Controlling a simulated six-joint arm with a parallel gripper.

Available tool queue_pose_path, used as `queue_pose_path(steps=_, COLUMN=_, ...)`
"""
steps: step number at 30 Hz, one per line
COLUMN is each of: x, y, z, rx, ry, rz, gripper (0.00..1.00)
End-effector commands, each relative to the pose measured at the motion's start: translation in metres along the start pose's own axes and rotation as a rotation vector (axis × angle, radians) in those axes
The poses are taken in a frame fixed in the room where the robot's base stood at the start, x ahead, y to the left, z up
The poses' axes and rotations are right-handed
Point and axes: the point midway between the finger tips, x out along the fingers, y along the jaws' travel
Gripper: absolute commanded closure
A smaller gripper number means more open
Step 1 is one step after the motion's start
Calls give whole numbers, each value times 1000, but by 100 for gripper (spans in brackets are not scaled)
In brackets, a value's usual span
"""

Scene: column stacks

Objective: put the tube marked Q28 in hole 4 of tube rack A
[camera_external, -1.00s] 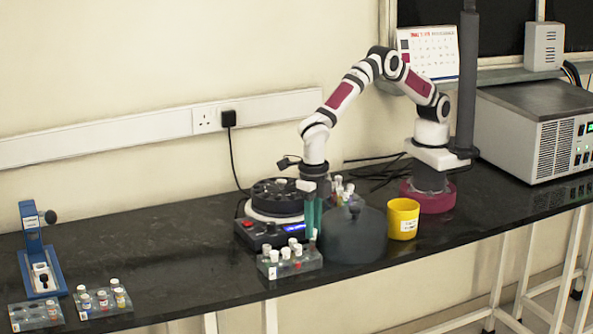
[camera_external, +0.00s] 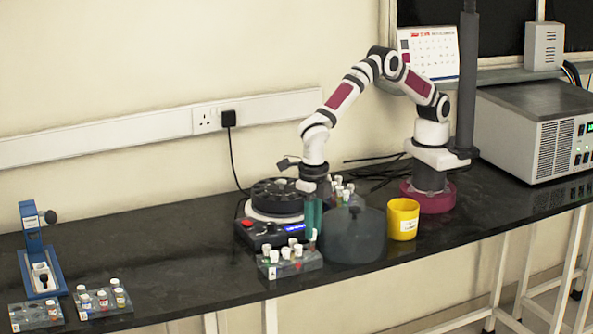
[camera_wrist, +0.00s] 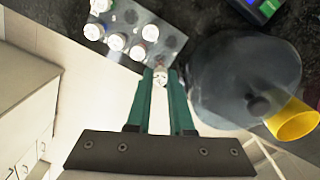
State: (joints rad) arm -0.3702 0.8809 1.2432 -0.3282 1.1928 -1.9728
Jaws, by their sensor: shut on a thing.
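My gripper (camera_external: 312,230) has green fingers pointing down at the right end of tube rack A (camera_external: 290,272). In the wrist view my gripper (camera_wrist: 160,82) is shut on a white-capped tube (camera_wrist: 160,76), with a finger on each side of the cap. The tube is at the edge of the rack (camera_wrist: 172,42). Its lower part is hidden, so I cannot tell how deep it sits in a hole. The cap's marking is too small to read as Q28. Several other white-capped tubes stand in the rack.
A dark rounded vessel (camera_external: 353,240) stands close to the right of my gripper, with a yellow cup (camera_external: 403,218) beyond it. A device with a dark round top (camera_external: 277,196) is behind the rack.

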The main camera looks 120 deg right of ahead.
Motion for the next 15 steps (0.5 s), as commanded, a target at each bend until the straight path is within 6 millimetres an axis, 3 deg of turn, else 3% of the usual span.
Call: queue_pose_path(steps=15, x=7, y=0, z=0, rx=0, ry=0, rz=-1, gripper=100)
